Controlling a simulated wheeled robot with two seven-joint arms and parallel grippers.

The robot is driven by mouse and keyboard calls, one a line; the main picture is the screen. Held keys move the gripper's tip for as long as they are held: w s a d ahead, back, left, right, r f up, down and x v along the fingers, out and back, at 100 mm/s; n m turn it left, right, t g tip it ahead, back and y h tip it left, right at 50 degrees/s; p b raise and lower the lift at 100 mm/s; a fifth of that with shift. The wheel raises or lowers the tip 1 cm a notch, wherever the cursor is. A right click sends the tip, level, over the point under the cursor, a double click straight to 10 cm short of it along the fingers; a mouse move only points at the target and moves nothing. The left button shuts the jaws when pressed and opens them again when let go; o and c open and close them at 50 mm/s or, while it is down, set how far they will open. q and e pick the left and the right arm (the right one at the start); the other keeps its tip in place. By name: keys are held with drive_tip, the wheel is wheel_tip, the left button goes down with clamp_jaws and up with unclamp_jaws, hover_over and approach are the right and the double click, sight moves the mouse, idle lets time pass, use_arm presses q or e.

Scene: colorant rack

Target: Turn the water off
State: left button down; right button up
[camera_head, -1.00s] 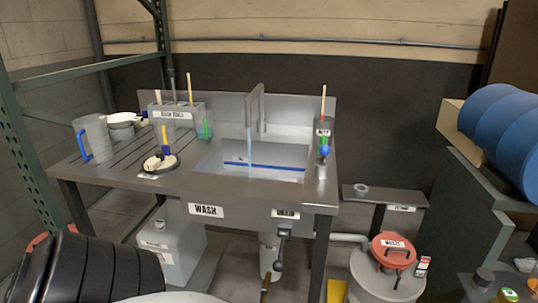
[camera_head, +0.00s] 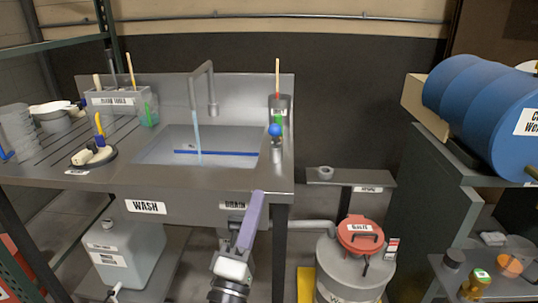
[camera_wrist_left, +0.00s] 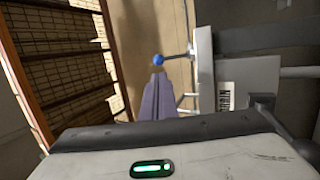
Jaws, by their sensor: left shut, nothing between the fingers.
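The metal wash sink (camera_head: 150,158) has a tall bent faucet (camera_head: 203,72) at its back. A pale blue water stream (camera_head: 197,138) runs from the spout into the basin. A blue ball knob (camera_head: 275,130) stands at the sink's right rim; in the left wrist view a blue ball knob (camera_wrist_left: 158,60) sits on a short dark lever, just beyond the fingertips. My left gripper (camera_head: 257,196), with purple fingers, is shut and empty, in front of the sink's front right edge and lower than the knob. It also shows in the left wrist view (camera_wrist_left: 158,78). My right gripper is out of view.
A red-lidded waste drum (camera_head: 345,268) stands right of the sink, below a small side shelf (camera_head: 350,178). A wash tools holder (camera_head: 110,102) and a dish with brushes (camera_head: 93,156) stand left of the basin.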

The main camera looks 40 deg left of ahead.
use_arm(q)
drive_tip(key=p, duration=0.3)
approach(275, 135)
drive_tip(key=shift+n, duration=0.3)
drive_tip(key=x, duration=0.5)
drive_tip(key=shift+w+a, duration=0.2)
drive_tip(key=shift+w+a+r, duration=0.15)
drive_tip(key=shift+w+a, duration=0.05)
drive_tip(key=shift+w, duration=0.2)
